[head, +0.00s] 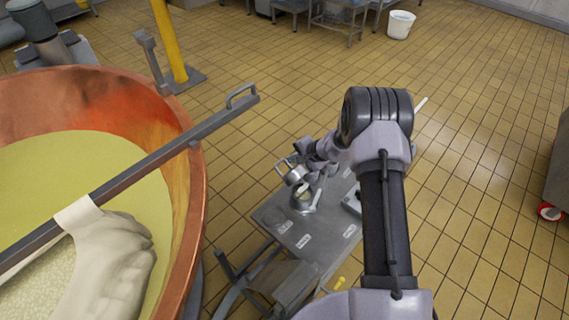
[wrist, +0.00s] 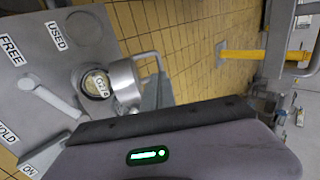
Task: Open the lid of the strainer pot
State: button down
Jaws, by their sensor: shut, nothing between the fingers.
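The strainer pot (head: 303,193) stands on the grey cart top, small and metallic. In the wrist view its round opening (wrist: 97,84) shows pale contents with a marked label. What looks like its lid (wrist: 125,84), a metal cylinder with a loop handle (wrist: 150,64), stands tipped up at the pot's side. In the head view the lid (head: 295,175) is tilted, its loop towards the left. My gripper (wrist: 157,91) is shut and empty, right beside the lid under the loop; I cannot tell whether it touches. In the head view my wrist partly hides this area.
The cart top (head: 275,213) carries several labels and a grey box (head: 352,200). A large copper vat (head: 190,190) with a metal bar (head: 150,160) and cloth bag fills the left. A yellow post (head: 168,40) stands behind. The tiled floor at right is mostly clear.

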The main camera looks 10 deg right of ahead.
aim_at(279, 162)
jog(key=b+x, duration=0.1)
jog(key=x, duration=0.5)
jog(key=shift+w+f+b, duration=0.1)
jog(key=shift+f+b, duration=0.15)
jog(key=shift+b, duration=0.1)
jog(key=shift+a, duration=0.15)
